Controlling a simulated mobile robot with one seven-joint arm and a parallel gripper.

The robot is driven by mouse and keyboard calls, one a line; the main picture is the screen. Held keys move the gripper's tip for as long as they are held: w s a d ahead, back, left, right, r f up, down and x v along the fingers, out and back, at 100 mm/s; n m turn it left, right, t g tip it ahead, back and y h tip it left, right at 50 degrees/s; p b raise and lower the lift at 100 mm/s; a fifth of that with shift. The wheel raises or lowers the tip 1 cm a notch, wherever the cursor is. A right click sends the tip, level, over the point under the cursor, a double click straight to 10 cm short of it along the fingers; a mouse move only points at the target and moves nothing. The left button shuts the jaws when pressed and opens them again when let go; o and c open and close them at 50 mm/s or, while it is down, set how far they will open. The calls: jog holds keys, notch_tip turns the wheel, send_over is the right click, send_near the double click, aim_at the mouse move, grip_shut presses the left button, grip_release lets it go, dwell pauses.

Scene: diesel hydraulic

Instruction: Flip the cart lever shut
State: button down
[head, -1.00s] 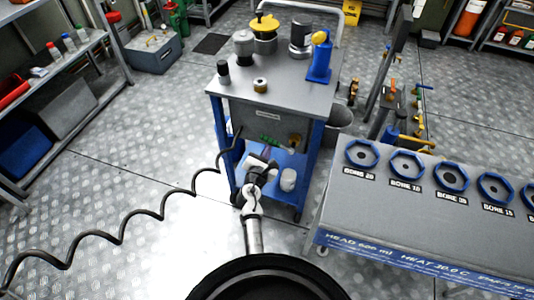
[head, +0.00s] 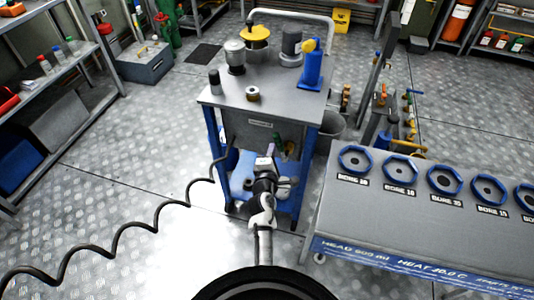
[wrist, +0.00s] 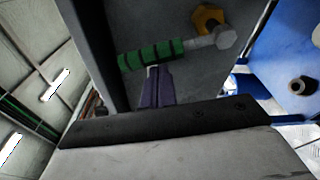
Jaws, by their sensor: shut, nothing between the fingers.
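The cart (head: 262,90) has a grey top, a grey front panel and blue legs. In the wrist view the lever's green grip (wrist: 150,55) lies nearly level across the panel. It joins a pale metal end at right, below a brass hex fitting (wrist: 208,18). My gripper's dark purple fingers (wrist: 157,75) are together and empty. Their tips are right at the lower edge of the green grip; I cannot tell whether they touch it.
Canisters and a blue pump (head: 312,66) stand on the cart's top. A grey bench (head: 430,215) with blue octagonal bore rings is close on the right. A coiled black hose (head: 130,225) hangs at left.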

jog(key=shift+s+d+r+m+b, duration=0.2)
jog(key=shift+d+m, duration=0.4)
jog(key=shift+m, duration=0.25)
jog(key=shift+s+d+r+m+b, duration=0.2)
jog(key=shift+d+m, duration=0.35)
jog(key=shift+m, duration=0.3)
jog(key=shift+a, duration=0.1)
